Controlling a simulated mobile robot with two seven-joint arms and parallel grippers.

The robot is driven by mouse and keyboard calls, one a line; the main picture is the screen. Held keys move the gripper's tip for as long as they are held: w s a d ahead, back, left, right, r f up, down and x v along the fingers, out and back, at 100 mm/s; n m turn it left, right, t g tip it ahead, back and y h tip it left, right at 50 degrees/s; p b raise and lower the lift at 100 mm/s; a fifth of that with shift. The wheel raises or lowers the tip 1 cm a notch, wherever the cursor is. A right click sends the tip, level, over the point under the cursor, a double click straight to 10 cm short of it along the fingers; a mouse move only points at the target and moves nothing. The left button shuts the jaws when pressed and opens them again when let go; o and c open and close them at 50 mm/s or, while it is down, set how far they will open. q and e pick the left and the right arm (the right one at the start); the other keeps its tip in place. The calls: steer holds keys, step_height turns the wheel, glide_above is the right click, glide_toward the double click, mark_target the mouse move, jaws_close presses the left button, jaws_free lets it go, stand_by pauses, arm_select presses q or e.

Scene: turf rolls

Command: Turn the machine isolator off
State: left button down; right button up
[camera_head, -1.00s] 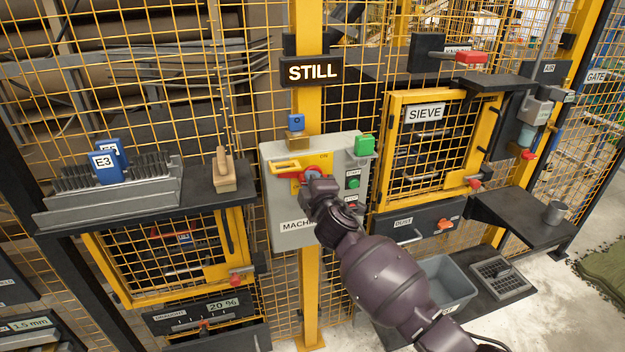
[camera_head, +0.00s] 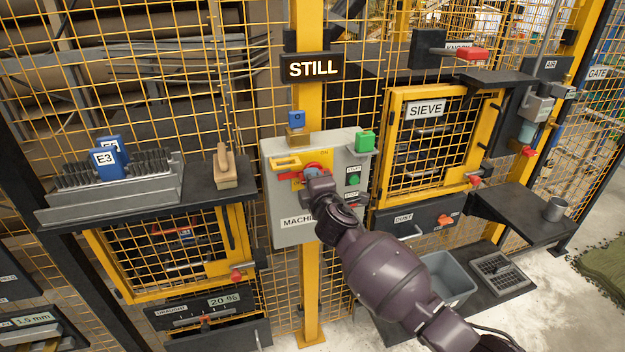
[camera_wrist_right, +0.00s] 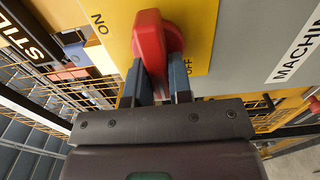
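The machine isolator is a red rotary handle (camera_wrist_right: 150,45) on a yellow plate (camera_wrist_right: 112,20) lettered ON and OFF, seen close in the right wrist view. In the head view it sits on the upper part of a grey machine box (camera_head: 281,205), mostly hidden behind my wrist. My right gripper (camera_wrist_right: 160,88) has its two blue-grey fingers on either side of the handle's near end, closed up on it. The OFF lettering is beside the right finger. My left gripper is not in view.
The box also carries a green block (camera_head: 365,140), a green button (camera_head: 353,179) and a blue padlock-like piece (camera_head: 296,119) above it. A sign (camera_head: 313,68) reads STILL. A shelf with a comb rack (camera_head: 110,195) is left; the sieve door (camera_head: 440,150) is right.

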steer(key=o, duration=0.4)
steer(key=shift+s, duration=0.1)
steer(key=v, duration=1)
steer(key=shift+s+d, duration=0.1)
steer(key=shift+s, duration=0.2)
